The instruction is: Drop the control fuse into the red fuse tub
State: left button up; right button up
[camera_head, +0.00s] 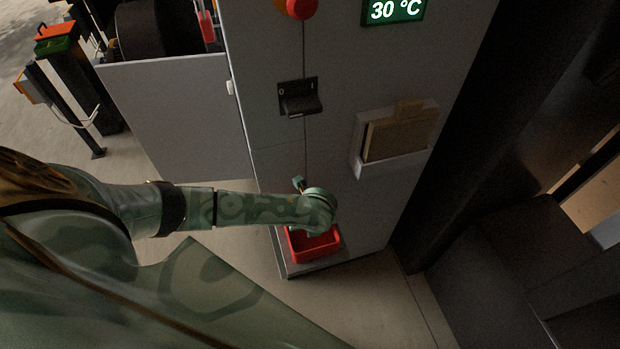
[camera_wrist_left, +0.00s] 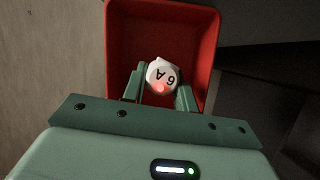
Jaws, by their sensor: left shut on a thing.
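The red fuse tub (camera_head: 318,245) sits on a grey ledge at the foot of the grey cabinet. In the left wrist view the tub (camera_wrist_left: 115,40) is open and lies beyond the fingers. My left gripper (camera_wrist_left: 161,88) is shut on the control fuse (camera_wrist_left: 162,72), a white round piece marked "6 A" with a red glow on it. The fuse appears over the tub, and I cannot tell its height above the tub floor. In the head view my left arm hides the gripper's fingers and the fuse. My right gripper is in neither view.
The grey cabinet (camera_head: 270,140) carries a black switch (camera_head: 299,98), a document holder (camera_head: 395,140) and a green "30 °C" display (camera_head: 393,10). An open cabinet door (camera_head: 170,115) stands at the left. Bare floor lies in front of the cabinet.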

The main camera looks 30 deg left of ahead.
pick_arm(q)
jog(key=shift+f, duration=0.5)
jog(key=shift+f, duration=0.25)
jog(key=o, duration=1.5)
jog(key=shift+c, duration=0.2)
jog(key=p+v, duration=0.7)
jog(key=v, duration=0.9)
jog(key=shift+d+r, duration=0.1)
jog(key=shift+r, duration=0.05)
